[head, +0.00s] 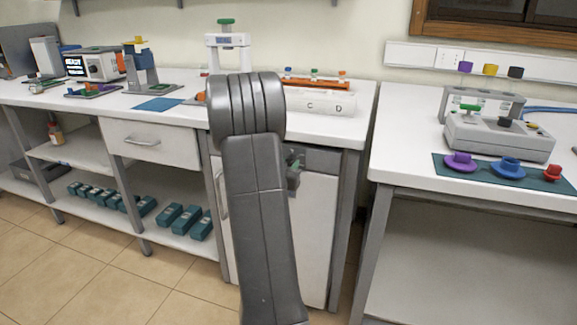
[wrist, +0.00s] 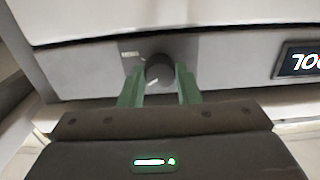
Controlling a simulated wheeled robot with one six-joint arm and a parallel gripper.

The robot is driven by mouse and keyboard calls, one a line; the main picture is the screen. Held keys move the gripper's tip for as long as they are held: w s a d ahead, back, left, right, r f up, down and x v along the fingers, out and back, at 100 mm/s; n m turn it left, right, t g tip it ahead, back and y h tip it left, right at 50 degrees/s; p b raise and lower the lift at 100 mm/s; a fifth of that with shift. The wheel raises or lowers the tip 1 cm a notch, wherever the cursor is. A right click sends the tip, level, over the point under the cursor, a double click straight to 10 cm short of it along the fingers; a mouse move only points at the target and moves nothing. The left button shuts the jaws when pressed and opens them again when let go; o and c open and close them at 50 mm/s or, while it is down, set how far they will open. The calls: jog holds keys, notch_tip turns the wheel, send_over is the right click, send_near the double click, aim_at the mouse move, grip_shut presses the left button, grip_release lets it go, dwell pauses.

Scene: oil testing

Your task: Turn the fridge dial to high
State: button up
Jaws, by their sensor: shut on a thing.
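The fridge (head: 312,240) is a white-doored unit under the middle counter, with a grey strip along its top. In the wrist view its dark round dial (wrist: 158,68) sits on the grey control panel (wrist: 100,78). My gripper (wrist: 160,76) has its two green fingers on either side of the dial, shut on it. A small pale mark shows near the dial's lower left, but its setting is too blurred to read. In the head view my arm hides the dial and part of the fridge; a bit of my gripper (head: 294,172) shows beside the arm.
A lit display (wrist: 300,62) is cut off at the right of the wrist view. Above the fridge, the counter holds an orange and white rack (head: 318,92). A right-hand table (head: 400,170) stands across a narrow gap. Tiled floor (head: 90,270) is clear at lower left.

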jog(key=shift+m+b, duration=0.3)
jog(key=shift+b, duration=0.05)
jog(key=m+b, duration=0.4)
jog(key=shift+f, duration=0.2)
jog(key=m+b, duration=0.3)
jog(key=m, duration=0.1)
jog(key=shift+r+m+b, duration=0.1)
jog(key=shift+m+b, duration=0.2)
jog(key=shift+b, duration=0.05)
jog(key=shift+a+r+m+b, duration=0.1)
jog(key=shift+m+b, duration=0.8)
jog(key=shift+m, duration=0.5)
jog(key=o, duration=1)
jog(key=shift+c, duration=0.2)
